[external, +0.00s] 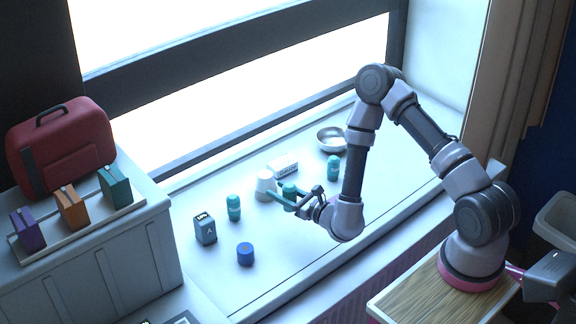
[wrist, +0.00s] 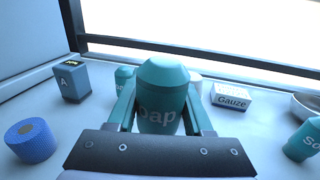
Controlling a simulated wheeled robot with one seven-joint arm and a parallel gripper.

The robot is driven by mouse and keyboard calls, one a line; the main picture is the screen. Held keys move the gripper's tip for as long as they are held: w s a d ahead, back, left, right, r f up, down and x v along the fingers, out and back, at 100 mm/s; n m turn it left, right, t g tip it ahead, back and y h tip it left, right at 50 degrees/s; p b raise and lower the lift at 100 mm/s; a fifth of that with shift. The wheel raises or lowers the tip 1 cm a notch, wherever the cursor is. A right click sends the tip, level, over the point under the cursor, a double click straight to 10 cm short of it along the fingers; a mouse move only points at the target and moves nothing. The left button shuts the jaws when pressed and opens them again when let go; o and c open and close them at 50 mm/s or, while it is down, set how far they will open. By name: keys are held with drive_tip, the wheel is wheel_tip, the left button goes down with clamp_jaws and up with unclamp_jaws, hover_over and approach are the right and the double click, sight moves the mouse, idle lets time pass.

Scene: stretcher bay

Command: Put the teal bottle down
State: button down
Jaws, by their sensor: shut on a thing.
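A teal bottle (external: 289,189) is between the fingers of my gripper (external: 283,196) over the white window sill (external: 290,245). In the wrist view the bottle (wrist: 163,90) looks upright, with part of a label reading "oap". The fingers of my gripper (wrist: 160,112) press on it from both sides. The bottle's base is hidden by my gripper, so I cannot tell whether it touches the sill. Two similar teal bottles stand apart, one to the left (external: 234,208) and one to the right (external: 333,168).
A white container (external: 265,184) is close beside the held bottle. A gauze box (external: 284,165) and a metal bowl (external: 331,138) are behind. A grey box marked A (external: 205,229) and a blue roll (external: 245,254) stand left. The sill's front right is clear.

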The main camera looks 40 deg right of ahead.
drive_tip(key=r, duration=0.2)
wheel_tip(320, 180, up, 3)
drive_tip(key=m+h, duration=0.1)
drive_tip(key=h, duration=0.1)
hover_over(333, 132)
drive_tip(key=s+a, duration=0.4)
drive_tip(key=f, duration=0.9)
drive_tip(key=shift+w+d+f, duration=0.1)
drive_tip(key=shift+w+f, duration=0.1)
drive_tip(key=shift+f, duration=0.15)
drive_tip(key=shift+f, duration=0.5)
drive_tip(key=shift+c, duration=1.5)
unclamp_jaws()
